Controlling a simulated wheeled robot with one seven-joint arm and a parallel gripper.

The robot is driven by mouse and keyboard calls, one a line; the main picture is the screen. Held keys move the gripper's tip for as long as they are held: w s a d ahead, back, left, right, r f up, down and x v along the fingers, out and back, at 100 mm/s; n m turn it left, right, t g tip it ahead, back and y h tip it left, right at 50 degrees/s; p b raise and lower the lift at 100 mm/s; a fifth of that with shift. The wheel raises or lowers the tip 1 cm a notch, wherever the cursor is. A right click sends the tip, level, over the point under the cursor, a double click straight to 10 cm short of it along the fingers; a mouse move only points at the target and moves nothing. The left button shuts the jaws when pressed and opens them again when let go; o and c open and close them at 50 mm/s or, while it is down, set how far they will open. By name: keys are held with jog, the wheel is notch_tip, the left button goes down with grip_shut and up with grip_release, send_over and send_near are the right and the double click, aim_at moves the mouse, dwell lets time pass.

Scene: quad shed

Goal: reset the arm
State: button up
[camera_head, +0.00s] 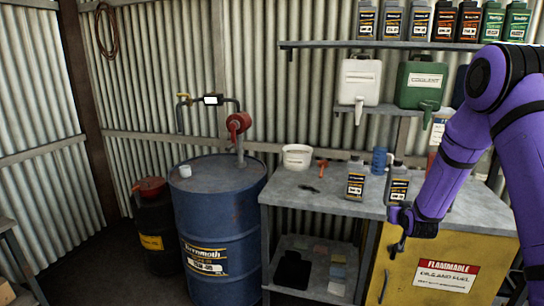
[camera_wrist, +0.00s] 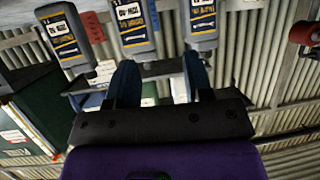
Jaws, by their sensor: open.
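My purple arm comes in from the right in the head view and bends down to the workbench. My gripper (camera_head: 400,230) hangs near the bench's front edge, by the yellow cabinet. In the wrist view my gripper (camera_wrist: 161,82) shows two blue fingers spread apart, with nothing seen held between them. Grey oil bottles, one at the left (camera_wrist: 62,36) and one at the right (camera_wrist: 200,22), appear beyond the fingers. Part of the bench is hidden behind my arm.
A grey workbench (camera_head: 318,195) holds a white tub (camera_head: 297,157) and oil bottles (camera_head: 356,180). Shelves above carry a white jug (camera_head: 359,81), a green coolant can (camera_head: 420,84) and several bottles. A blue drum (camera_head: 218,215) stands left. Floor shows at far left.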

jog(key=s+a+r+n+g+y, duration=0.15)
jog(key=s+a+r, duration=0.25)
jog(key=s+r, duration=0.55)
jog(key=s+a+r+m+g, duration=0.1)
jog(key=s+a+r+g, duration=0.15)
jog(key=s+r, duration=0.7)
jog(key=s+a+r+g, duration=0.1)
jog(key=s+r, duration=0.2)
jog(key=s, duration=0.5)
jog(key=s+a+r+n+g, duration=0.1)
jog(key=s+a+r, duration=0.1)
jog(key=s, duration=0.7)
jog(key=s+a+r+g, duration=0.2)
jog(key=s+r, duration=0.2)
jog(key=s, duration=0.5)
jog(key=shift+s+a+r, duration=0.15)
jog(key=shift+s+r, duration=0.1)
jog(key=shift+y, duration=0.25)
